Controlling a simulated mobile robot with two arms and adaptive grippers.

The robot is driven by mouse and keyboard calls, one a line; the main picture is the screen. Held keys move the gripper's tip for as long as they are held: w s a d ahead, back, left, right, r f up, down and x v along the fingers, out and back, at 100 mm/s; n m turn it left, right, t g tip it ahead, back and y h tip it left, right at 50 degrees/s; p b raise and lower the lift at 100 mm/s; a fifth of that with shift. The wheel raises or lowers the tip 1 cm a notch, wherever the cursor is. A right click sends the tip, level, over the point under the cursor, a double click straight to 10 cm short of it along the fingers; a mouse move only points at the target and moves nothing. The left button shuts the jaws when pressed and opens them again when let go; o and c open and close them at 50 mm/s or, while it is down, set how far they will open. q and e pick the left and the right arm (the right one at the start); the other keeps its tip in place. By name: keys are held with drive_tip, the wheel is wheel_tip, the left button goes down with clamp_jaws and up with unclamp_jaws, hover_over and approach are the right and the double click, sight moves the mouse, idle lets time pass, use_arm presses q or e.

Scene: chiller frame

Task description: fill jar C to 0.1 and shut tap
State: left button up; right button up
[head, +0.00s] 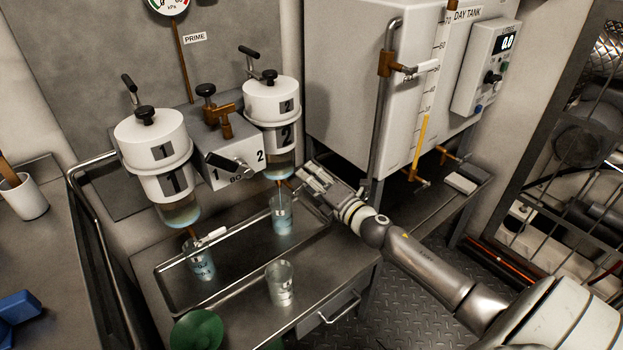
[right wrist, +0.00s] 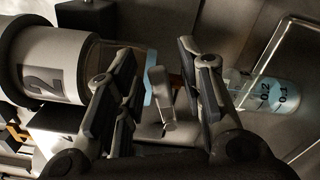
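Three clear jars show in the head view; their letters are too small to read, so I cannot tell which is jar C. One jar (head: 283,215) stands under filter 2 (head: 272,105) with pale blue liquid in its lower part. In the right wrist view this jar (right wrist: 272,93) shows 0.1 and 0.2 marks, with blue around both. My right gripper (head: 308,182) is beside the outlet of filter 2. In the wrist view its fingers (right wrist: 160,88) are apart, with the pale tap lever (right wrist: 162,107) between them. My left gripper is out of view.
A second jar (head: 201,262) with bluish liquid stands under filter 1 (head: 160,165), near its pale tap lever (head: 211,237). A third jar (head: 280,284) stands on the bench in front of the metal tray (head: 240,285). The day tank (head: 350,80) is behind my right arm.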

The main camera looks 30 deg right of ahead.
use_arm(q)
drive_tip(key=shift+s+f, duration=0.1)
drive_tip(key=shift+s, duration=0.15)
use_arm(e)
drive_tip(key=shift+w, duration=0.15)
clamp_jaws()
drive_tip(key=shift+f+m, duration=0.1)
drive_tip(key=shift+m, duration=0.2)
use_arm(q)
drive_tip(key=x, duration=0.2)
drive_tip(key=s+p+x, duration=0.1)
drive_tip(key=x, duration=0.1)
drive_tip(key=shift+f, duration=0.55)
use_arm(e)
wheel_tip(320, 180, down, 2)
drive_tip(key=m, duration=0.4)
drive_tip(key=shift+d+f+m, duration=0.1)
drive_tip(key=shift+d+m, duration=0.05)
drive_tip(key=shift+m, duration=0.25)
unclamp_jaws()
drive_tip(key=shift+f, duration=0.1)
